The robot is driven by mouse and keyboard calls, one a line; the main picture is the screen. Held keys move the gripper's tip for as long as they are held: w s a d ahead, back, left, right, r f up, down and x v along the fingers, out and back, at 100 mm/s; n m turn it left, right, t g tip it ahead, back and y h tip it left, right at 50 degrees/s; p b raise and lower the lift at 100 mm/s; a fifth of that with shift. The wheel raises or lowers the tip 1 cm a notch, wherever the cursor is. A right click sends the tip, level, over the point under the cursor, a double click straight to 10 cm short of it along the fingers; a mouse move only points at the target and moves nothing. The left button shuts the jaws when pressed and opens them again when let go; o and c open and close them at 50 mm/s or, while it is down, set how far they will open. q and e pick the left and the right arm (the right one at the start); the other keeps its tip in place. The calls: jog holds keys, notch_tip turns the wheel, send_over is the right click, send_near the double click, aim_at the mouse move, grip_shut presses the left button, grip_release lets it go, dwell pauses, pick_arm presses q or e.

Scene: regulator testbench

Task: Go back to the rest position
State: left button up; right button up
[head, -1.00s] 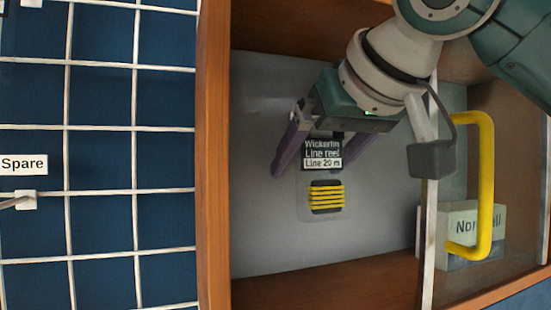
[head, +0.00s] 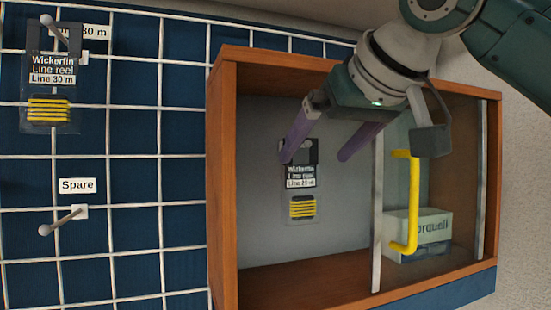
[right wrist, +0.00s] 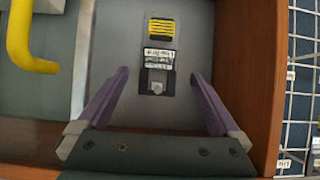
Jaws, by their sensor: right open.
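My right gripper (head: 314,158) is open, with purple fingers spread apart. It reaches into the open left part of a wooden cabinet (head: 222,190). A Wickerfin line reel pack (head: 301,207) with yellow line is in front of the grey back panel. In the head view the left fingertip is close to the pack's top. In the right wrist view the pack (right wrist: 159,55) shows beyond and between the fingertips (right wrist: 160,73), with clear gaps to both sides and nothing gripped. My left gripper is not in view.
A glass pane with a yellow handle (head: 414,205) covers the right part, a labelled box (head: 425,232) behind it. On the left, a white grid carries a 30 m reel pack (head: 48,110) on a hook and a bare hook (head: 62,221) under a Spare label (head: 77,185).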

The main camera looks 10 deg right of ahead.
jog(key=s+a+f+n+g, duration=0.1)
jog(key=s+f+g, duration=0.1)
jog(key=s+f, duration=0.6)
jog(key=s+a+f+g, duration=0.1)
jog(key=s+f, duration=0.2)
jog(key=f, duration=0.8)
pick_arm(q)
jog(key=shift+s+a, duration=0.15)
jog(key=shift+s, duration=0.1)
pick_arm(e)
jog(key=s+d+f+g, duration=0.1)
jog(key=s+d+f, duration=0.1)
jog(key=s+f, duration=0.2)
jog(key=s+d+f+g+h, duration=0.1)
jog(key=s+d+f+g, duration=0.1)
jog(key=s, duration=0.8)
jog(key=s+d+f+m+g+h, duration=0.1)
jog(key=s+d+f, duration=0.2)
jog(key=s+f, duration=0.3)
jog(key=shift+s+d+g, duration=0.15)
jog(key=shift+s+g, duration=0.25)
jog(key=shift+s, duration=0.7)
jog(key=shift+f, duration=0.1)
